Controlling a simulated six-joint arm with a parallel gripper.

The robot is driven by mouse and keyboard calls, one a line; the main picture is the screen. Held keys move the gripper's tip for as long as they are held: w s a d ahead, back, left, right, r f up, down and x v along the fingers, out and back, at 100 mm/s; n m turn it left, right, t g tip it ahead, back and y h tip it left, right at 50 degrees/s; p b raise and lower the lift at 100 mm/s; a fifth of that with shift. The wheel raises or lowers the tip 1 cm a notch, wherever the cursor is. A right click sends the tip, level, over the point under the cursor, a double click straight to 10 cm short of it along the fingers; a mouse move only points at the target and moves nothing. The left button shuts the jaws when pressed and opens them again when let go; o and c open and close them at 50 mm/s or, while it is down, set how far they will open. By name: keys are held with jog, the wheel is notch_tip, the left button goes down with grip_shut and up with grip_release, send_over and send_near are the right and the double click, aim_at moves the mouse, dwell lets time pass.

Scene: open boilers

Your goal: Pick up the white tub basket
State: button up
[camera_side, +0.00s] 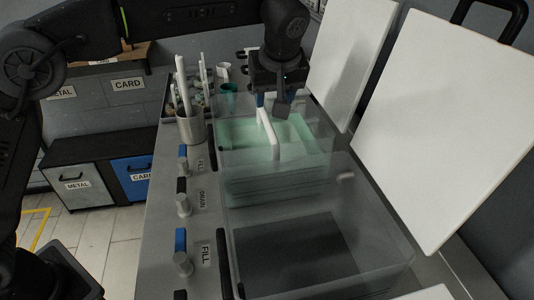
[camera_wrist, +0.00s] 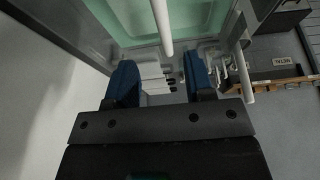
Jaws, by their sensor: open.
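A white bar handle (camera_side: 268,130) rises in the pale green tub (camera_side: 232,152) at the back of the counter in the side view. I take it for the handle of the white tub basket; the basket's body is hard to make out through the tinted liquid and clear walls. My gripper (camera_side: 271,103) points down just above the tub, by the handle's upper end. In the wrist view the handle (camera_wrist: 162,22) lines up with the gap between the two blue fingers of my gripper (camera_wrist: 160,82), towards the picture's top. The fingers are apart with nothing clearly between them.
An empty clear tub (camera_side: 300,190) stands in front. White lid panels (camera_side: 455,130) stand upright along the right. A metal cup with white sticks (camera_side: 192,127) and a teal cup (camera_side: 229,95) stand left of the green tub. Blue-and-grey knobs (camera_side: 182,240) line the counter's left edge.

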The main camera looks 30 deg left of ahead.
aim_at(268, 121)
jog(key=x, duration=0.8)
jog(key=shift+a+f, duration=0.1)
jog(key=shift+a, duration=0.15)
jog(key=shift+a+f, duration=0.15)
jog(key=shift+f, duration=0.25)
jog(key=shift+f, duration=0.2)
jog(key=shift+c, duration=0.2)
grip_shut()
dwell(0.3)
